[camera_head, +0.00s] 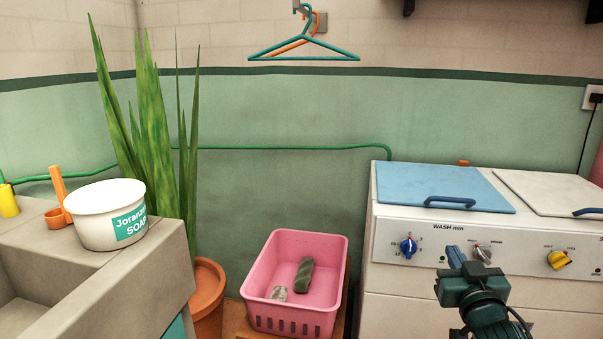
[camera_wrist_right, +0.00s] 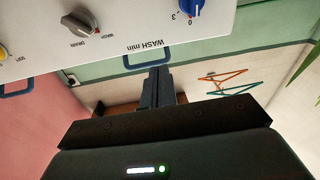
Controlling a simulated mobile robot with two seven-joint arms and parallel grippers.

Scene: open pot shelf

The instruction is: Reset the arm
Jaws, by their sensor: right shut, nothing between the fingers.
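My right gripper (camera_head: 455,256) is in front of the washing machine (camera_head: 410,280), near its control panel. Its fingers are together and hold nothing; the closed fingers also show in the right wrist view (camera_wrist_right: 157,88). In the head view the fingertips show between the blue knob (camera_head: 408,246) and the grey knob (camera_head: 482,254). I cannot tell whether they touch the panel. My left gripper is outside both views.
A pink basket (camera_head: 317,318) with a dark green item (camera_head: 304,275) and a clear one (camera_head: 279,293) stands left of the machine. A potted plant (camera_head: 207,290), a sink (camera_head: 150,265) and a soap tub (camera_head: 95,232) are further left. Hangers (camera_head: 305,57) hang on the wall.

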